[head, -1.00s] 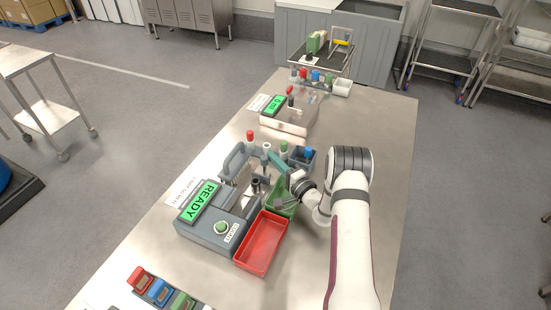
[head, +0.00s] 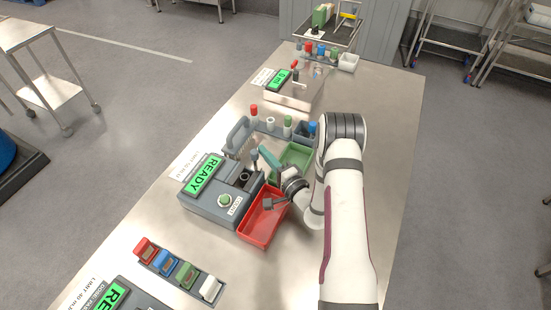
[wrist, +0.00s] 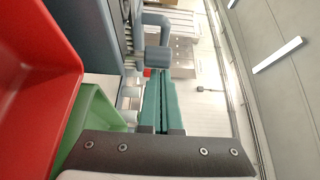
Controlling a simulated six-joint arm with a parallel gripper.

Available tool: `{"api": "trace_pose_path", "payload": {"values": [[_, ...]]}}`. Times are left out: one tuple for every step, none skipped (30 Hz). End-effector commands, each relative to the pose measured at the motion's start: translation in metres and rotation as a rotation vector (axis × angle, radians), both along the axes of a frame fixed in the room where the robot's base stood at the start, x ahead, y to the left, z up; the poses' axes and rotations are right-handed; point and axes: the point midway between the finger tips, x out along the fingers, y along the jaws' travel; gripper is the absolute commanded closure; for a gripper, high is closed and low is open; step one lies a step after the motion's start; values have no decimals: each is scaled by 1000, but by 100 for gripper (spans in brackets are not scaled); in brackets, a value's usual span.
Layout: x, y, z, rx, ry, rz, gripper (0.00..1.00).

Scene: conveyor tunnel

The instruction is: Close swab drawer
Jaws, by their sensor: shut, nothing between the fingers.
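My gripper (head: 266,156) has teal fingers, which also show in the wrist view (wrist: 160,100), pressed together with nothing between them. No part is clearly recognisable as a swab drawer. I cannot tell whether the fingers touch anything.
Coloured blocks (head: 178,268) sit in a rack at the front left. A second machine (head: 293,93) is further back. Bare bench (head: 375,140) lies right of my arm.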

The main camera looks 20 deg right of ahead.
Motion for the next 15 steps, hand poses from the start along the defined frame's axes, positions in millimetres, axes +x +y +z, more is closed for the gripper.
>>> {"api": "trace_pose_path", "payload": {"values": [[4, -8, 1, -2, -4, -5, 100], [7, -13, 1, -3, -4, -6, 100], [12, -20, 1, -3, -5, -7, 100], [16, -27, 1, -3, -6, -9, 100], [19, -32, 1, -3, -5, -10, 100], [5, -34, 0, 2, 1, -10, 100], [-3, -35, 0, 2, 1, -9, 100], [-10, -37, 0, 3, 1, -11, 100], [-20, -40, 0, 2, 1, -11, 100], [-27, -42, 0, 3, 2, -11, 100], [-34, -44, 0, 4, 0, -12, 100], [-43, -46, 0, 2, 1, -11, 100], [-49, -48, 0, 2, 1, -12, 100], [-54, -49, 0, 3, 1, -12, 100], [-61, -51, 0, 2, 0, -12, 100]]}}
